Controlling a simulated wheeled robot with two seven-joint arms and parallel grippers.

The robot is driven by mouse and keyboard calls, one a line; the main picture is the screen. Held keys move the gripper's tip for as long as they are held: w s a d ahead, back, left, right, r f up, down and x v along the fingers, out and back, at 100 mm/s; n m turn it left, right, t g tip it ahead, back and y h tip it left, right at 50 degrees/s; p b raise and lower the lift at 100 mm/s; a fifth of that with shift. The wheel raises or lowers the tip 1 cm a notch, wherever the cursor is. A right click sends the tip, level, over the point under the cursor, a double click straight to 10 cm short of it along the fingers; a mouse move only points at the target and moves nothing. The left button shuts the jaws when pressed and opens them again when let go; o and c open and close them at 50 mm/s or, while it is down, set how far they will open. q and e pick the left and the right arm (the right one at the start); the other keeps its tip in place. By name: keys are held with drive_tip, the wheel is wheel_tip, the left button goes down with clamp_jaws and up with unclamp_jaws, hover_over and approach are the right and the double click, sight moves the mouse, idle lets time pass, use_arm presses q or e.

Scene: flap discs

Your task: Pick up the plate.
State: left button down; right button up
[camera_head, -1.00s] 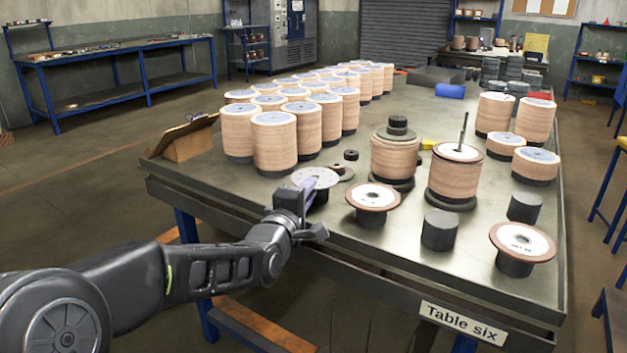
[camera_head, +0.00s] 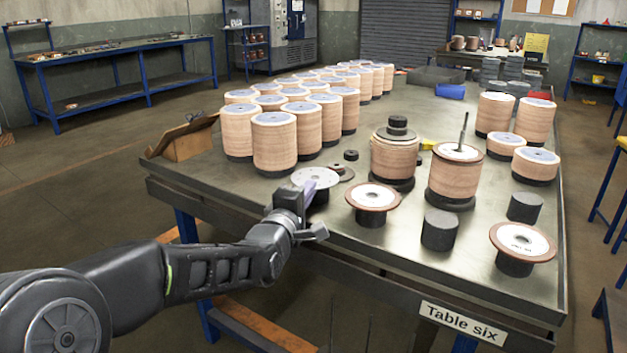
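A pale round plate (camera_head: 316,178) with small holes lies flat on a dark round support near the table's front left edge. My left gripper (camera_head: 308,191) is at the plate's near side and overlaps its near edge in the picture. I cannot tell whether it touches the plate or whether its fingers are open or shut, since the hand hides them. The plate rests level. My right gripper is not in view.
Two brown-rimmed discs with white centres stand on dark supports, one (camera_head: 372,196) right of the plate, one (camera_head: 522,241) at the front right. Dark cylinders (camera_head: 440,230) and wooden-looking stacks (camera_head: 274,142) crowd the table (camera_head: 400,265).

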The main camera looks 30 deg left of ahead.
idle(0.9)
use_arm(q)
wheel_tip(320, 180, up, 10)
drive_tip(key=p, duration=0.2)
idle(0.8)
